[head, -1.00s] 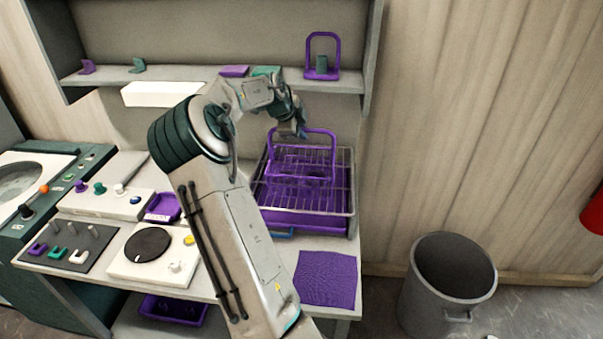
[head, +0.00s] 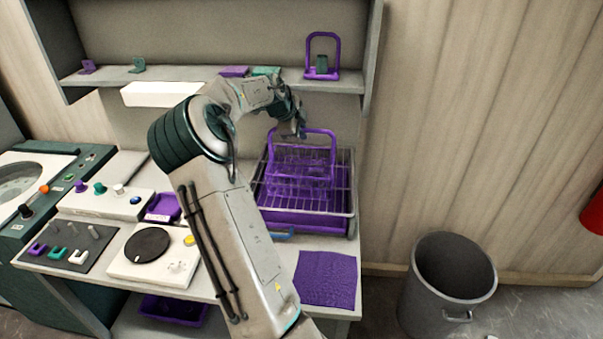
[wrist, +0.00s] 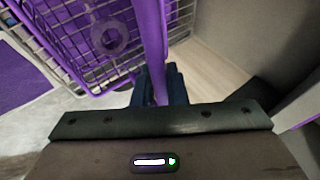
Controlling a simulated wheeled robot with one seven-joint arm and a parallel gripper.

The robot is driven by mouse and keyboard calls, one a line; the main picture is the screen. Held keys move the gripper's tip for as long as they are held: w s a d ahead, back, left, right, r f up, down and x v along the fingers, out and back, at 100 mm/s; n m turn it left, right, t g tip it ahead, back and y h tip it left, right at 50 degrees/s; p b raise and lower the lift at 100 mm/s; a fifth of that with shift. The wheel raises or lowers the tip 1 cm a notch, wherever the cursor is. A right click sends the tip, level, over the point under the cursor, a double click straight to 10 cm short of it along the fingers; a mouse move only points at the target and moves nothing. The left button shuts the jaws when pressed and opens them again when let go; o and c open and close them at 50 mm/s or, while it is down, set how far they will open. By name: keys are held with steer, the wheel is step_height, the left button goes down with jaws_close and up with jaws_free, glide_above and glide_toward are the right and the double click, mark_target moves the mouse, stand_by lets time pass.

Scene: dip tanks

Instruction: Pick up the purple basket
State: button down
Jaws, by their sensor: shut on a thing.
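The purple basket (head: 300,178) has a tall loop handle and a wire-like body. In the head view it stands upright at the metal drain rack (head: 345,208), over its purple tray. My gripper (head: 302,130) is at the top bar of the handle, at its left part. In the wrist view the purple handle (wrist: 150,40) runs down between the dark fingers of my gripper (wrist: 159,88), which are shut on it. I cannot tell whether the basket's bottom still touches the rack.
A purple cloth (head: 328,278) lies on the bench in front of the rack. A shelf (head: 200,78) above holds a purple stand (head: 322,55) and small brackets. A control box (head: 152,255) with a black dial sits at left. A grey bin (head: 450,280) stands on the floor at right.

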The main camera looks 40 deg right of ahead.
steer(key=shift+r, duration=0.25)
